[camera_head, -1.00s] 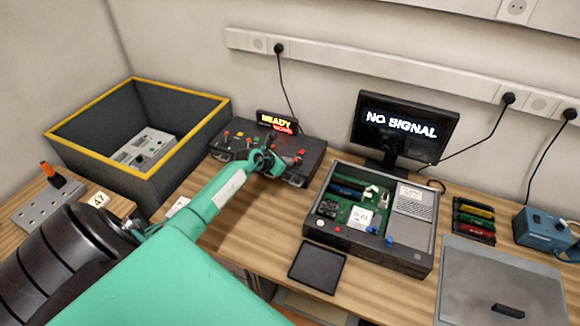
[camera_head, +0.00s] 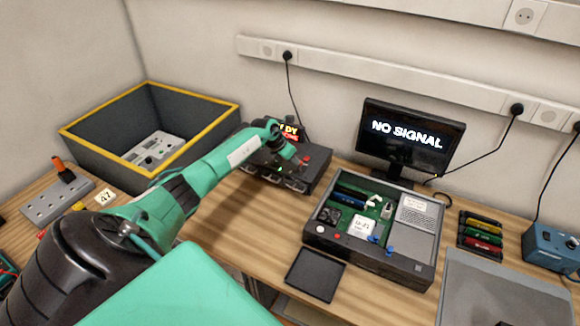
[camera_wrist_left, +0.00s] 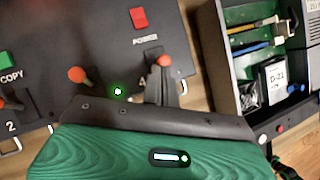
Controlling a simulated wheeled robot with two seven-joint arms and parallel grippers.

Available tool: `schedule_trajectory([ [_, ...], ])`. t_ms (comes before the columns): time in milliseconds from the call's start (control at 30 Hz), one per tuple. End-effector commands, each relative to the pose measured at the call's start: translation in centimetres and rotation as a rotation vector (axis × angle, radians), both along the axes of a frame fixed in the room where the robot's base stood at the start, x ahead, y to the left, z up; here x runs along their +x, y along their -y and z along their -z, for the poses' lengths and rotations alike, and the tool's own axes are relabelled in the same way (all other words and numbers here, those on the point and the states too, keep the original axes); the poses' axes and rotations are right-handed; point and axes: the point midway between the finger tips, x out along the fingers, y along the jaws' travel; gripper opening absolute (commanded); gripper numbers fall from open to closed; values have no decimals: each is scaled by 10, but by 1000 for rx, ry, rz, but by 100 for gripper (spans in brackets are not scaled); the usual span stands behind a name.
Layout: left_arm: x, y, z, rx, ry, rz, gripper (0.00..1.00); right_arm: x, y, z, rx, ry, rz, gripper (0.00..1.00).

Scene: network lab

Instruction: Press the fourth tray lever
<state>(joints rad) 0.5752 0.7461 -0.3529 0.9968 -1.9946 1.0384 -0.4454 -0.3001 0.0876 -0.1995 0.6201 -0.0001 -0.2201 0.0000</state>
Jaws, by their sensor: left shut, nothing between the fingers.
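The black copier unit (camera_head: 318,170) stands at the back of the bench, partly hidden by my left arm. In the left wrist view its panel (camera_wrist_left: 110,40) shows a green COPY button (camera_wrist_left: 6,61), a red POWER button (camera_wrist_left: 139,18) and orange-knobbed levers. The lever knob beside the printed 4 (camera_wrist_left: 164,60) is at my fingertips; I cannot tell whether they touch. Another lever knob (camera_wrist_left: 77,74) is to its left, near a lit green lamp (camera_wrist_left: 117,91). My left gripper (camera_head: 301,163) is shut and empty over the unit's right part. My right gripper is out of view.
A yellow-rimmed grey bin (camera_head: 82,147) is left of the unit. An open computer case (camera_head: 408,263), a black tray (camera_head: 315,271) and a NO SIGNAL monitor (camera_head: 408,132) are to the right. Bare wood (camera_head: 235,220) lies in front of the unit.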

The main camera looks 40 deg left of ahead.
Motion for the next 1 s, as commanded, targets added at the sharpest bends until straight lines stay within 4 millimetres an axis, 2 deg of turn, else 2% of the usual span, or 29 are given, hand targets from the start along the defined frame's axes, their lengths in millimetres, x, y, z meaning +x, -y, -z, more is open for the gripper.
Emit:
schedule_trajectory([
  [233,6,-2,2,-20,-89,1,0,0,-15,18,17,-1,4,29],
  [567,12,-3,1,-39,-166,0,0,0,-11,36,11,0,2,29],
  [1000,12,-3,-9,-39,-162,0,0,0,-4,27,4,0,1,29],
])
